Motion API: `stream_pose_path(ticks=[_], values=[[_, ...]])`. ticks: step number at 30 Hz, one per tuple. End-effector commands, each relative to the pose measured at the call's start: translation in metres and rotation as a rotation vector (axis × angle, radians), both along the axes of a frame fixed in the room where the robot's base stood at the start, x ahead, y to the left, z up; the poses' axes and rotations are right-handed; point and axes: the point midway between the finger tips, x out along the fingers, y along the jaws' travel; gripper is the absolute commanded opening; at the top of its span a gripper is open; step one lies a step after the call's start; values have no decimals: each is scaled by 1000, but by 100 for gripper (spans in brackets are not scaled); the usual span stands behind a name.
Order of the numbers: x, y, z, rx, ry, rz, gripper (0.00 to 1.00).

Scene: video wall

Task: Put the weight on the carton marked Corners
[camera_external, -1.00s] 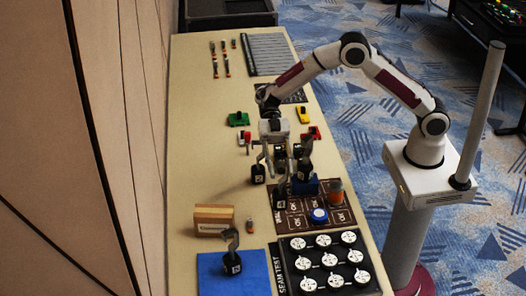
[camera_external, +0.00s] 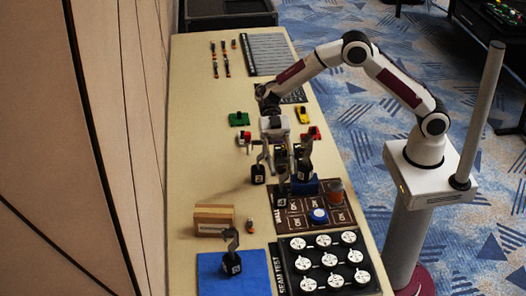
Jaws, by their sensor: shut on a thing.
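My gripper (camera_external: 280,165) is above the middle of the table, pointing down. It is shut on a dark weight (camera_external: 282,188), which shows just below the fingers; the exact contact is hard to see. Similar dark weights with grey hooks are close by on the left (camera_external: 258,175) and right (camera_external: 304,172). Another weight (camera_external: 232,263) stands on the blue mat (camera_external: 212,284) at the near left. A tan carton (camera_external: 213,220) stands behind that mat, left of my gripper. Its marking is too small to read.
A black tray (camera_external: 300,250) of white discs is nearer. The table's left strip is mostly clear.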

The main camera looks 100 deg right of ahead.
Motion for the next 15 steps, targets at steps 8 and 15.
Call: stream_pose_path(ticks=[8,15], values=[[7,19,21,3,-5,8,0],[39,35,41,3,-6,-87,0]])
